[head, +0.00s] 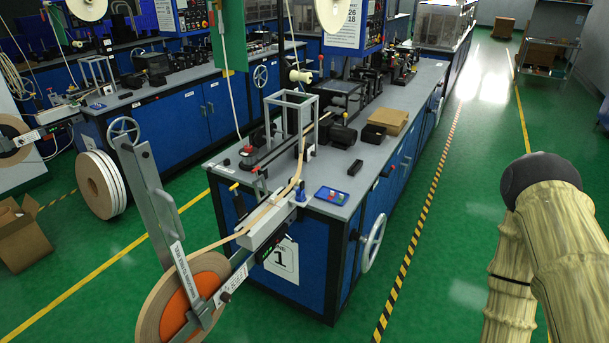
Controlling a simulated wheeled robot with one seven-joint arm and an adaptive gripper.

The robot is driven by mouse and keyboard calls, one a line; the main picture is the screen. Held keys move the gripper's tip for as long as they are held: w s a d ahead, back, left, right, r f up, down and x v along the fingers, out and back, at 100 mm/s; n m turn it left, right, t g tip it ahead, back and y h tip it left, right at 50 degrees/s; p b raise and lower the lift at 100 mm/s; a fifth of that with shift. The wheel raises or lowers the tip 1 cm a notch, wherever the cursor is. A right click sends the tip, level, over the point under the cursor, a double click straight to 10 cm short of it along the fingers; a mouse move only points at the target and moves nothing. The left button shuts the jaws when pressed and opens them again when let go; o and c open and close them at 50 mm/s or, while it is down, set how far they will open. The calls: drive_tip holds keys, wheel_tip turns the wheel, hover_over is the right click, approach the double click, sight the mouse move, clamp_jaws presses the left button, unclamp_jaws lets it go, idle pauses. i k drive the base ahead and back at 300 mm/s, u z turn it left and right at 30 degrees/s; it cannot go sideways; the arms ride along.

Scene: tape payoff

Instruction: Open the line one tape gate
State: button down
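The line one bench (316,271) is blue with a grey top and carries a white plate with the number 1 (283,260) on its front end. A tape reel (153,312) with an orange centre hangs off that end on a bracket. Tan tape (214,245) runs from the reel up through a white guide (268,229) onto the bench. A long grey bar (150,190) with a printed label stands up from the reel, leaning left. I cannot tell for sure which part is the gate. My arm shows at the right, well apart from the reel; my gripper is out of the picture.
A second blue bench (173,131) with its own reel (14,139) stands at the left. A white-edged roll (101,185) and a cardboard box (22,236) are on the floor there. A handwheel (373,240) juts from line one's right side. The green floor aisle (467,205) is clear.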

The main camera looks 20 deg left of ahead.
sight(239, 204)
drive_tip(key=z, duration=0.4)
drive_tip(key=k, duration=0.9)
drive_tip(key=u, duration=1.05)
drive_tip(key=i, duration=0.8)
drive_tip(key=u, duration=0.05)
